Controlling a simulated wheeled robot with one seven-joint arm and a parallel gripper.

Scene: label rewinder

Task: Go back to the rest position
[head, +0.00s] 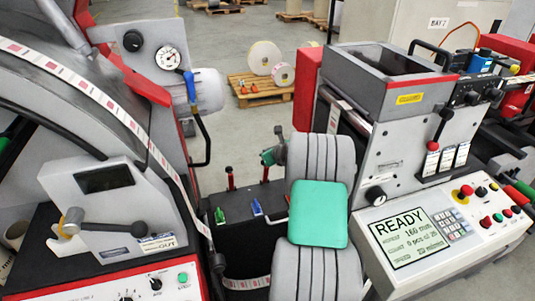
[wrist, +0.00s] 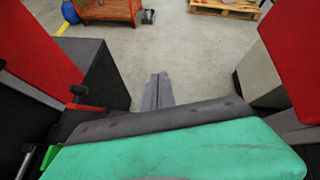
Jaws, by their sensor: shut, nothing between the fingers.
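My gripper (wrist: 159,78) shows in the wrist view as two narrow grey fingers lying together beyond the green cover of my wrist. It is shut and empty, with grey floor behind the fingertips. In the head view my grey ribbed arm with its green cover stands between the two machine parts, and I cannot make out the fingers there; the arm seems to hide them. The label rewinder (head: 440,120) is right of my arm, with a panel display (head: 410,237) reading READY, 160 mm.
A label web (head: 125,118) runs down the left machine, near a pressure gauge (head: 168,58) and a black lever (head: 105,227). Red panels flank my gripper on both sides in the wrist view. Label rolls (head: 264,57) stand on a pallet (head: 262,90) behind; open floor lies between.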

